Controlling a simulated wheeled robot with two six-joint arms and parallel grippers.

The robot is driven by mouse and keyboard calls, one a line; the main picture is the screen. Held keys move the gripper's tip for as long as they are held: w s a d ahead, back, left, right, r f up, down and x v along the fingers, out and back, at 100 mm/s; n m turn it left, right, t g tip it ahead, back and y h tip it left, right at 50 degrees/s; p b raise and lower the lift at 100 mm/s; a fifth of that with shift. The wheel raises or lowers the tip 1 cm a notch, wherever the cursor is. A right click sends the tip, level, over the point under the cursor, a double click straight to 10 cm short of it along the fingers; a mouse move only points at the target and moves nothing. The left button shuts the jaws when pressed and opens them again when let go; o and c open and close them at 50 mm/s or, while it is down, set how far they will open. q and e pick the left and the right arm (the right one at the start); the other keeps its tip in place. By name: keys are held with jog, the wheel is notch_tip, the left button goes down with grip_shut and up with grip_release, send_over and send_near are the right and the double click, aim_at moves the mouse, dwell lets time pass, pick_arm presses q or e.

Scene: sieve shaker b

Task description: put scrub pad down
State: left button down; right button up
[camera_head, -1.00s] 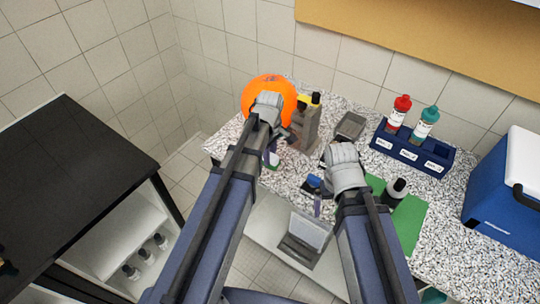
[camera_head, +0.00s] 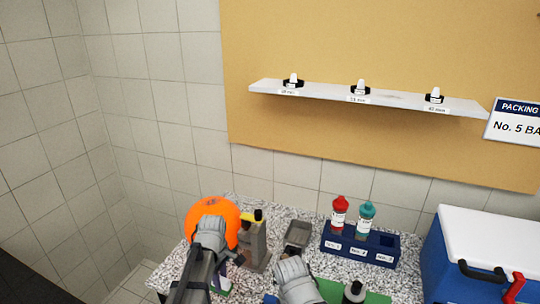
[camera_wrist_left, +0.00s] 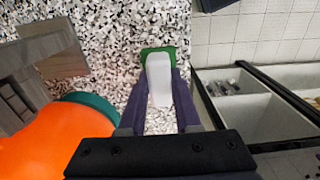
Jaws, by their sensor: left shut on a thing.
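The scrub pad (camera_wrist_left: 160,52) shows in the left wrist view as a green pad with a pale handle. My left gripper (camera_wrist_left: 161,82) is shut on the pale handle, one dark finger on each side. Speckled counter top lies beyond the pad; I cannot tell whether the pad touches it. In the head view my left gripper is at the counter's left end, largely behind its own wrist, beside an orange round thing (camera_head: 207,212). My right arm's wrist shows at the bottom of the head view; its fingers are hidden.
The speckled counter (camera_head: 285,224) carries a grey block (camera_head: 255,243), a small grey tray (camera_head: 298,233), a blue rack (camera_head: 372,252) with two bottles, and a blue cooler (camera_head: 450,262). A white shelf (camera_head: 330,93) hangs above. Open shelving (camera_wrist_left: 250,100) stands right in the left wrist view.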

pick_arm(q)
jog(key=shift+r+p, duration=2.5)
jog(key=shift+p, duration=0.1)
notch_tip(320, 180, down, 7)
jog(key=b, duration=0.6)
jog(key=shift+r, duration=0.2)
jog(key=shift+b, duration=0.35)
notch_tip(320, 180, down, 4)
jog(key=b, duration=0.3)
jog(key=shift+r, duration=0.15)
jog(key=shift+b, duration=0.3)
jog(key=c, duration=0.6)
grip_release()
